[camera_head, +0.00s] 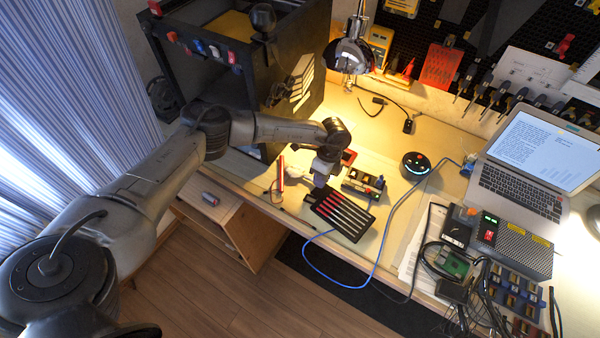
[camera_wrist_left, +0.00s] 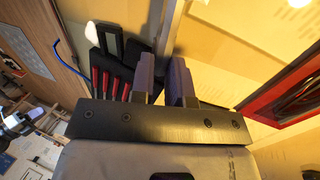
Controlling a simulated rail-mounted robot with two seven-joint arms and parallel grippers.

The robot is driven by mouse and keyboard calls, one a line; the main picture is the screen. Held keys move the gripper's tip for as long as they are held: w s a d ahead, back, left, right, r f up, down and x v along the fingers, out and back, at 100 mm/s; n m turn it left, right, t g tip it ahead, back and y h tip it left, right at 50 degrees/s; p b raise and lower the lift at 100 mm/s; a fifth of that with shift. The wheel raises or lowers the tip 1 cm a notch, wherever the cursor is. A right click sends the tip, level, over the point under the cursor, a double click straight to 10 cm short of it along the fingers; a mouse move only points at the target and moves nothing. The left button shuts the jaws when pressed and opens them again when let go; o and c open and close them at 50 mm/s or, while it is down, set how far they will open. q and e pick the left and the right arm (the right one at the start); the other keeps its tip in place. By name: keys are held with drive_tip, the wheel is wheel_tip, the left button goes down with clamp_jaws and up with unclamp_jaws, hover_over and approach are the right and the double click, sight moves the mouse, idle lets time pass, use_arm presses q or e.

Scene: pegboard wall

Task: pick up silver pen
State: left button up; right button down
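I cannot make out a silver pen for certain in either view. My left gripper (camera_head: 321,180) is over the workbench's front part, just above a black tray (camera_head: 330,226) of thin tools with red handles and pale shafts. The red handles (camera_wrist_left: 112,84) lie to the left of the fingers there. The fingers hide part of the bench. My right gripper does not show.
A red cylinder (camera_head: 280,173) stands left of the gripper. A small organiser box (camera_head: 363,184) is to its right, with a blue cable (camera_head: 388,232) beyond. A round black speaker (camera_head: 415,164) and a laptop (camera_head: 525,158) are farther right. A dark cabinet (camera_head: 225,85) stands behind the arm.

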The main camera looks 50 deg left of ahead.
use_arm(q)
drive_tip(key=shift+s+a+f, duration=0.1)
drive_tip(key=shift+s+f, duration=0.1)
drive_tip(key=shift+f, duration=0.25)
clamp_jaws()
drive_tip(key=shift+r, duration=0.1)
